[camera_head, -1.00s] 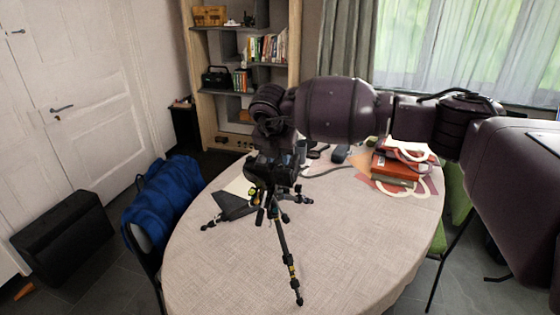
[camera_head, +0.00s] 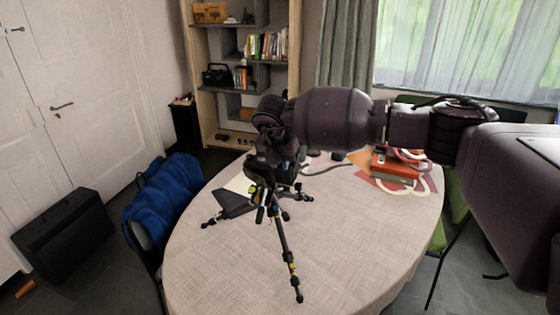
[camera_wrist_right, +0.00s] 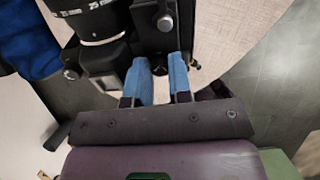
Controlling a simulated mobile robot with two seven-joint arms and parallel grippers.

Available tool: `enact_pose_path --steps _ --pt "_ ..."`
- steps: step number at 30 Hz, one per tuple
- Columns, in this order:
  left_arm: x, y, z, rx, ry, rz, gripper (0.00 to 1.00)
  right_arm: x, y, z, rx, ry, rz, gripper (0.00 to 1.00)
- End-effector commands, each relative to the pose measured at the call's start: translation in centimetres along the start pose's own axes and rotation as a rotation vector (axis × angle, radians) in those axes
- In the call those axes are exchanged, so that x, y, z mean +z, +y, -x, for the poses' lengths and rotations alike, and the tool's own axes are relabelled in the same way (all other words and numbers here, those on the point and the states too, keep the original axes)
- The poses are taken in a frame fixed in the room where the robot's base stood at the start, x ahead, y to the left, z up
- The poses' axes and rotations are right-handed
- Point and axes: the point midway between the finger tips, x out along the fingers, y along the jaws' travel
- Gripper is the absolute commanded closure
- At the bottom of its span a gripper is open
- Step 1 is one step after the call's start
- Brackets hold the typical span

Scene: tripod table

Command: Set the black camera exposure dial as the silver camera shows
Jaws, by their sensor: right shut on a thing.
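The black camera (camera_head: 284,174) sits on a tripod (camera_head: 284,240) standing on the round table. In the right wrist view the black camera (camera_wrist_right: 103,60) shows its lens at the upper left and silver knobs on its body. My right gripper (camera_wrist_right: 162,68) has its blue fingers at the camera body, shut on a small dark part, apparently the exposure dial, mostly hidden between them. In the head view my right arm comes in from the right and its hand covers the camera's top. I cannot make out the silver camera or either dial setting. My left gripper is not in view.
The cloth-covered table (camera_head: 345,245) is clear at the front. Red books (camera_head: 395,167) lie at its right rear. A blue jacket (camera_head: 163,195) hangs over a chair at the left. A bookshelf (camera_head: 245,87) stands behind.

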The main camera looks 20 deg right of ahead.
Motion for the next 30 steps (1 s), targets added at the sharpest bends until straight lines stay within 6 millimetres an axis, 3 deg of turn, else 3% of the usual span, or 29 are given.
enact_pose_path --steps 15,27,28,30 --pt "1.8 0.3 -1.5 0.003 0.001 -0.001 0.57 -0.1 0.1 -0.1 -0.005 0.001 0.350 1.00" --pt "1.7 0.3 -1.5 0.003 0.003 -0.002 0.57 -0.1 0.1 0.0 -0.006 0.002 0.378 1.00" --pt "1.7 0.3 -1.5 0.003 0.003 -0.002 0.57 -0.1 0.1 0.0 -0.006 0.002 0.378 0.76" --pt "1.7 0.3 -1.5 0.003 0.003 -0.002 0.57 -0.1 0.1 0.0 -0.006 0.002 0.377 0.70"
